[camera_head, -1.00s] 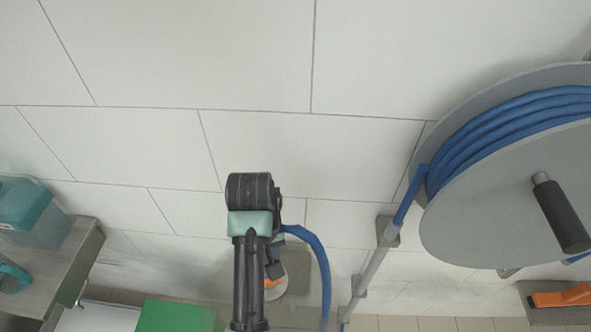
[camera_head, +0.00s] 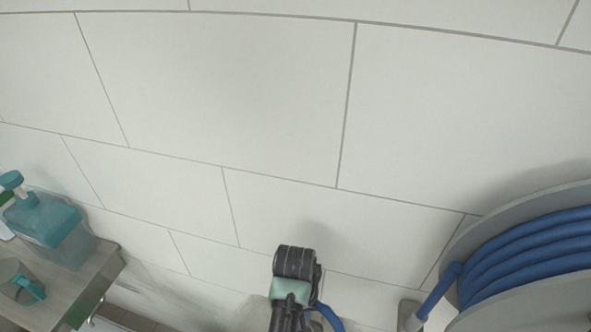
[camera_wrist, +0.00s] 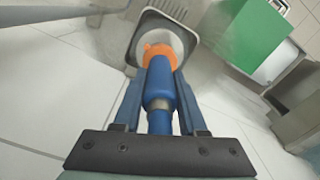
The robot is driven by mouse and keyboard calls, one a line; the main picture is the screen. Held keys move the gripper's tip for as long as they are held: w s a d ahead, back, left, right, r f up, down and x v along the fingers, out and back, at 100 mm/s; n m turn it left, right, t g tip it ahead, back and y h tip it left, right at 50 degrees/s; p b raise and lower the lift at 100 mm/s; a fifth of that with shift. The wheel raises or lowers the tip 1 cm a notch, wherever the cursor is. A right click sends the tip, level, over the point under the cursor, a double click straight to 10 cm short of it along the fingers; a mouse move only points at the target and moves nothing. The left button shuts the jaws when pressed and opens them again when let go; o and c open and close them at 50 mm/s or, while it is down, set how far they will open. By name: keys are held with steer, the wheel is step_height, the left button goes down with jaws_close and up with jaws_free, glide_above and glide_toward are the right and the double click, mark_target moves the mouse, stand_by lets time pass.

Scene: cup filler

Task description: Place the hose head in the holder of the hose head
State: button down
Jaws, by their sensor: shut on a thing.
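In the wrist view, my gripper (camera_wrist: 160,82) is shut on the hose head (camera_wrist: 160,92), which has a blue body and an orange collar at its far end. A square grey-rimmed piece with a pale inside (camera_wrist: 141,24), which looks like the holder, shows just beyond the orange end. The hose head's end overlaps it in the picture; I cannot tell whether it is inside or in front. In the head view, only my dark arm end shows at the bottom edge. The gripper's fingers, the hose head and the holder are out of that view.
A grey reel with blue hose (camera_head: 530,250) stands at the lower right. A shelf (camera_head: 98,272) with a teal dispenser bottle (camera_head: 45,218) is at the left. Wide white wall panels are bare.

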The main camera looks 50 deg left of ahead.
steer(key=shift+f, duration=1.55)
steer(key=shift+c, duration=2.3)
jaws_free()
step_height(320, 180, up, 12)
steer(key=shift+r+p, duration=0.15)
steer(key=shift+p, duration=0.25)
steer(key=shift+s, duration=0.1)
